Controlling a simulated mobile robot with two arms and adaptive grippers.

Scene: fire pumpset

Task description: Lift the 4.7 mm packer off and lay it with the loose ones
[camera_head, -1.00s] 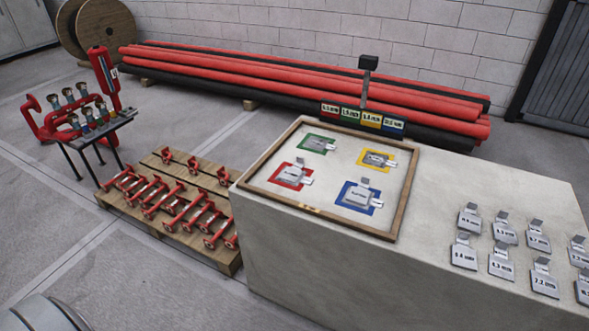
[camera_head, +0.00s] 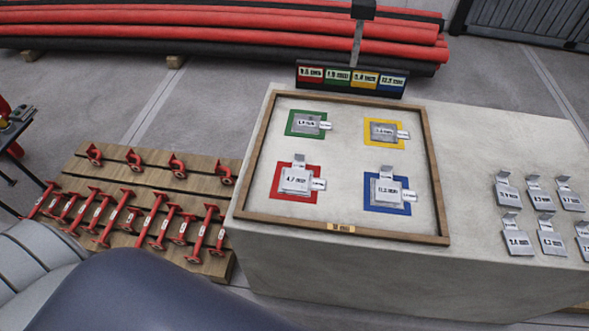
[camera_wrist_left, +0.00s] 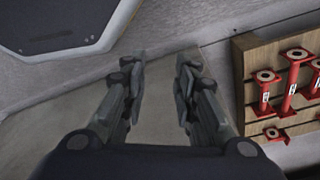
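The 4.7 mm packer (camera_head: 295,180) is a grey plate with an upright tab. It lies on the red square (camera_head: 280,195) at the front left of the wood-framed board (camera_head: 338,229), apparently on top of another tabbed plate. Several loose packers (camera_head: 518,243) lie in two rows on the bare concrete top to the right of the frame. My left gripper (camera_wrist_left: 164,60) shows in the left wrist view with its fingers apart and nothing between them. It is over the floor, away from the packers. My right gripper is in neither view.
Grey packers also lie on the green (camera_head: 306,124), yellow (camera_head: 384,131) and blue (camera_head: 388,190) squares. A label sign (camera_head: 351,78) on a post stands behind the frame. A pallet (camera_head: 150,181) with red fittings is left of the concrete block (camera_head: 330,271).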

